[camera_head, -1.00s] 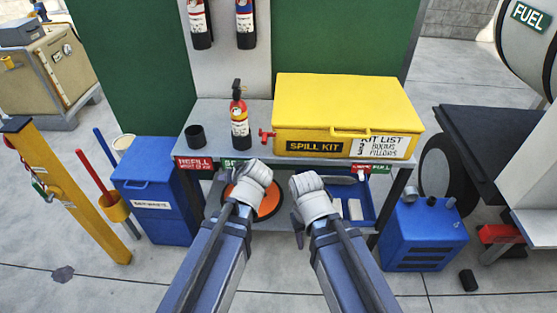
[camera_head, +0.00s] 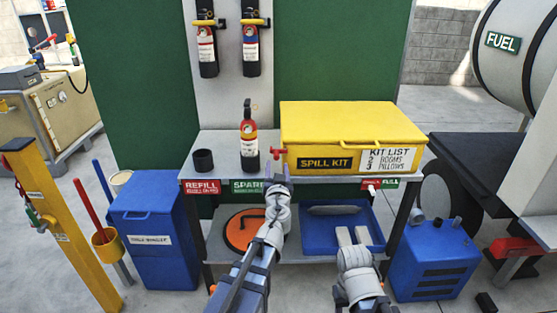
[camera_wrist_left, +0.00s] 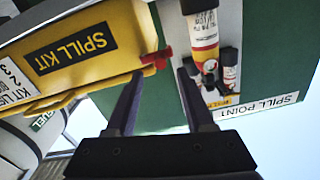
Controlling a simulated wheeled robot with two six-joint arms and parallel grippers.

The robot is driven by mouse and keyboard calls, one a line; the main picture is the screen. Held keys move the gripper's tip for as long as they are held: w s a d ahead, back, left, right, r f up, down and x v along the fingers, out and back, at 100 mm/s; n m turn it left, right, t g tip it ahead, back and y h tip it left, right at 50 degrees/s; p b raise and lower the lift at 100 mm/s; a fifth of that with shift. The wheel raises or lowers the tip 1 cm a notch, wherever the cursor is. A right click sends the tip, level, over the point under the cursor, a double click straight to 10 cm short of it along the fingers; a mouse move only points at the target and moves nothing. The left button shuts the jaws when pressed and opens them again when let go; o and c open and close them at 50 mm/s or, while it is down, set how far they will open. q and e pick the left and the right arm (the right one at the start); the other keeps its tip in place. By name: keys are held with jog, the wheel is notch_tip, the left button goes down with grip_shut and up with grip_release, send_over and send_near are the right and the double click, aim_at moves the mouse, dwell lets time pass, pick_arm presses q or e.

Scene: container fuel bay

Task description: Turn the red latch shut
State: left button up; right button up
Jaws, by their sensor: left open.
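The red latch (camera_head: 277,151) is at the front left corner of the yellow spill kit box (camera_head: 352,132), which stands on the shelf top. It sticks out left from the box. In the left wrist view the red latch (camera_wrist_left: 156,57) lies just beyond the fingertips, roughly between them. My left gripper (camera_head: 281,166) is open and empty, close below the latch in the head view; contact cannot be told. The left gripper (camera_wrist_left: 157,76) shows both fingers apart in the wrist view.
A fire extinguisher (camera_head: 249,138) and a black cup (camera_head: 203,160) stand left of the latch. Two extinguishers (camera_head: 207,45) hang on the panel behind. A blue tray (camera_head: 368,218) and an orange disc (camera_head: 244,229) are on the lower shelf. A blue bin (camera_head: 153,237) stands left.

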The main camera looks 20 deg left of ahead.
aim_at(277, 160)
pick_arm(q)
jog(key=x, duration=0.7)
jog(key=shift+s, duration=0.1)
grip_shut()
dwell(0.4)
